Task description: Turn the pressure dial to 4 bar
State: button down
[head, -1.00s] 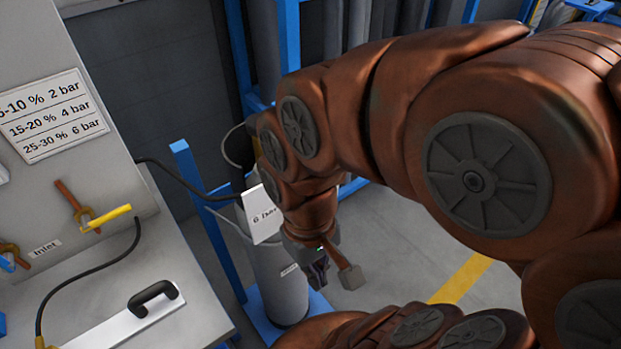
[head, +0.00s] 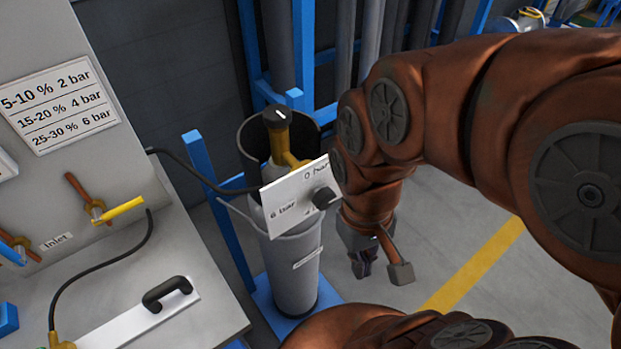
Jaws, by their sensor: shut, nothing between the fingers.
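The pressure dial is a dark knob (head: 325,196) on a tilted white plate (head: 290,205) in the head view. The plate reads "0 bar" at its top right and "6 bar" at its left; a further mark at the lower edge is partly hidden. The knob's exact pointing is too small to tell. The plate sits in front of a grey cylinder (head: 292,275) with a brass valve (head: 284,145) on top. My gripper (head: 362,272) hangs to the lower right of the dial, apart from it, shut and empty, pointing down.
A sign (head: 60,105) pairs percentages with 2, 4 and 6 bar. A grey cabinet with a yellow-handled inlet valve (head: 120,210) and a black-handled lid (head: 140,315) stands at left. Blue frame posts (head: 215,190) stand beside the cylinder. The floor at right has a yellow line (head: 475,265).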

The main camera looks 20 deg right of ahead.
aim_at(324, 198)
jog(key=u, duration=0.45)
jog(key=k, duration=0.65)
jog(key=u, duration=1.05)
jog(key=k, duration=0.7)
jog(key=u, duration=0.25)
